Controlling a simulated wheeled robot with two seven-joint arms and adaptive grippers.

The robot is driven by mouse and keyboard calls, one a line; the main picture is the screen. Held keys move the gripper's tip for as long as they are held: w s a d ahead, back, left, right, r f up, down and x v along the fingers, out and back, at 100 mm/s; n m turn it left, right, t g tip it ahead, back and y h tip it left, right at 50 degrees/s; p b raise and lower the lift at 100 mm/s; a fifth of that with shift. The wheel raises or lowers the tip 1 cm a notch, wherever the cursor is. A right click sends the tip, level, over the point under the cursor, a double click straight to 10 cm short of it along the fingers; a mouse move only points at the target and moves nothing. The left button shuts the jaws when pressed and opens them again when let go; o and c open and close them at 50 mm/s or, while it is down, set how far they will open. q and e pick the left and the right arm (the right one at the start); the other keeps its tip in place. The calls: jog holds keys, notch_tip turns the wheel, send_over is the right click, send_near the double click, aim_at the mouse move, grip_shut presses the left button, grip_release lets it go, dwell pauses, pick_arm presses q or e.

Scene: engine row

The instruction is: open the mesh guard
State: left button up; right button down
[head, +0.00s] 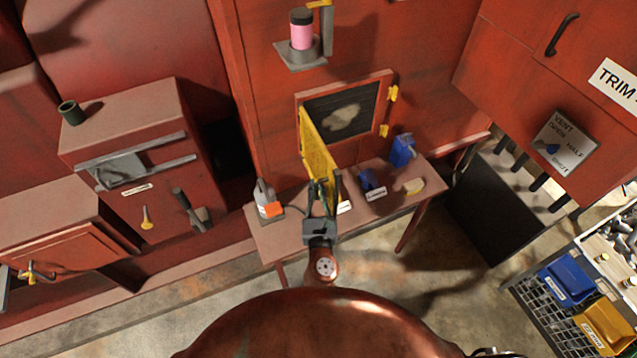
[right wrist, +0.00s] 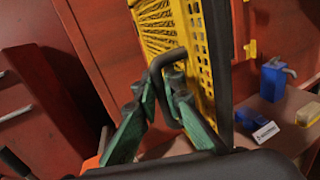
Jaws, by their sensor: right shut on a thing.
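The yellow mesh guard (head: 318,150) is swung out from the red wall and stands at a steep angle to its frame (head: 301,99). The dark opening with a pale patch (head: 343,112) is uncovered behind it. In the right wrist view the guard (right wrist: 205,55) shows its perforated yellow face and a dark bent handle (right wrist: 166,58). My right gripper (head: 321,196), with green fingers (right wrist: 165,92), is shut on this handle. My left gripper is in neither view.
A narrow red bench (head: 270,237) below the guard holds a grey and orange bottle (head: 267,199), blue items (head: 402,150) and a yellow piece (head: 414,186). Yellow catches (head: 392,94) sit on the frame's right side. A shelf with a pink jar (head: 302,30) is above.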

jog(key=shift+a, duration=0.75)
jog(key=c, duration=2.3)
grip_release()
jog(key=shift+c, duration=0.2)
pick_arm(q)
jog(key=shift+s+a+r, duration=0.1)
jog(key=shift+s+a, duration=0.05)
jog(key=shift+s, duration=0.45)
pick_arm(e)
jog(key=s, duration=1.2)
jog(key=shift+d, duration=0.1)
